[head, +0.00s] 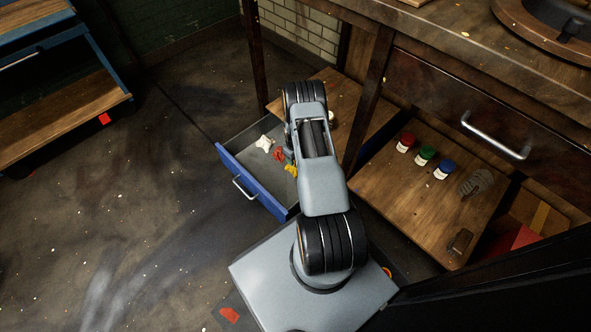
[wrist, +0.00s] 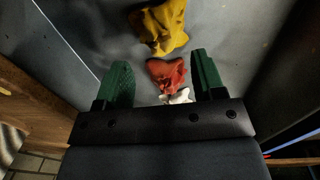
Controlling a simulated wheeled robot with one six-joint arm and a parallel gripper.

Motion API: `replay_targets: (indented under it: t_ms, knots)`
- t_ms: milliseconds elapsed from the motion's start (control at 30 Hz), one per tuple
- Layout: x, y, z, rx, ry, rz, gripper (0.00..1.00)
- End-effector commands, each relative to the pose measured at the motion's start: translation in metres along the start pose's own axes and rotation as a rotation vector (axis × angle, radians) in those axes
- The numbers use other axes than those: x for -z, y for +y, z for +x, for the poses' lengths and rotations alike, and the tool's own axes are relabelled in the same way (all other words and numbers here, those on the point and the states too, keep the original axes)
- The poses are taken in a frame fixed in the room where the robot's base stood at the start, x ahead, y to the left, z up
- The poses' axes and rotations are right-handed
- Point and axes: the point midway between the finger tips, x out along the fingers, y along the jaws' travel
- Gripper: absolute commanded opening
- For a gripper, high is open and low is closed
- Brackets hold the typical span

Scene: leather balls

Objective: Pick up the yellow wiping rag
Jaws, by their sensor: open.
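The yellow wiping rag (wrist: 165,27) lies crumpled on the drawer's grey floor, at the top of the wrist view. In the head view, a bit of the yellow rag (head: 290,170) shows beside my arm. A red rag (wrist: 166,73) lies next to it, and a white rag (wrist: 178,97) lies beyond the red one, partly hidden by my gripper. My gripper (wrist: 162,72) is open, with green fingers apart. In the wrist picture the red rag appears between the fingers, and the yellow rag appears above the fingertips. My gripper is hidden behind my arm in the head view.
The open blue drawer (head: 242,180) has raised walls around the rags. A wooden shelf (head: 385,190) to its right holds red (head: 406,142), green (head: 426,155) and blue (head: 444,168) jars. A workbench (head: 440,50) overhangs at the upper right. The floor at left is mostly clear.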

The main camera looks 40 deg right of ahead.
Motion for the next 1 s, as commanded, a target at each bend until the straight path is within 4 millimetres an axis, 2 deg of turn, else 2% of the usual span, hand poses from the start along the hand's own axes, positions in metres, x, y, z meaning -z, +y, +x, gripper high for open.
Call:
replay_targets:
  t_ms: [33,100,467,733,1000]
  knots:
    - [0.000,0.000,0.010,0.000,0.000,0.000,0.63]
    - [0.000,0.000,0.016,0.000,0.000,0.000,0.63]
    - [0.000,0.000,0.034,0.000,0.000,0.000,0.63]
    - [0.000,0.001,0.071,0.000,-0.001,0.000,0.63]
    - [0.000,0.001,0.074,0.000,0.001,0.000,0.63]
